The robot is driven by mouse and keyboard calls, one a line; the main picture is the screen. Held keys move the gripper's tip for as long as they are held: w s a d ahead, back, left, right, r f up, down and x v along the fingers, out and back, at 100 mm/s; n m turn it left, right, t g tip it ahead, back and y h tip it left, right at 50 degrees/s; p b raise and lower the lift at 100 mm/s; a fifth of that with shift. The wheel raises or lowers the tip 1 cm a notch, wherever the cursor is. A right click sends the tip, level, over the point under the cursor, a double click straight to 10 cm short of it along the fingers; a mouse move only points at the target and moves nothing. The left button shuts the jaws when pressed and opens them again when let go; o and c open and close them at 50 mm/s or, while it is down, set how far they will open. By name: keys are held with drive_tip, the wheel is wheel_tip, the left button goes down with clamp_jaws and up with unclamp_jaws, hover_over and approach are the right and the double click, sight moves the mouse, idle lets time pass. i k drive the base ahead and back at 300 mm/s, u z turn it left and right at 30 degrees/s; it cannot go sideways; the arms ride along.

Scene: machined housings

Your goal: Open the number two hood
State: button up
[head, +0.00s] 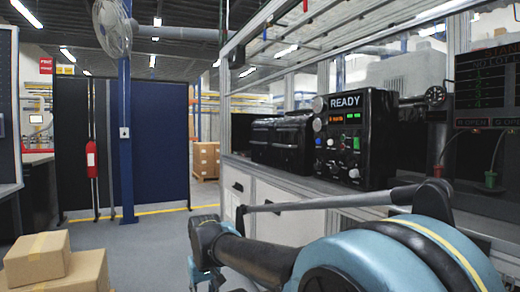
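No hood with a readable number two shows in the head view. Behind a metal frame, a dark display panel (486,78) at the right edge carries lines of small lettering and two labels that appear to read OPEN. A black control box (357,138) with a lit READY sign, coloured buttons and small displays stands on the bench. Glossy black housings (281,141) stand left of it; I cannot tell whether any is a hood. My teal and black arm crosses the lower right foreground. My gripper cannot be made out.
The bench (262,178) with white-fronted cabinets runs along the right. Cardboard boxes (58,265) stand at lower left. A blue post (126,130) with a fan (112,28), a red extinguisher (91,160) and dark partitions (160,145) stand behind. Grey floor between is clear.

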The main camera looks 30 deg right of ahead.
sight(306, 144)
drive_tip(key=z, duration=0.5)
drive_tip(key=i, duration=1.05)
drive_tip(key=z, duration=0.75)
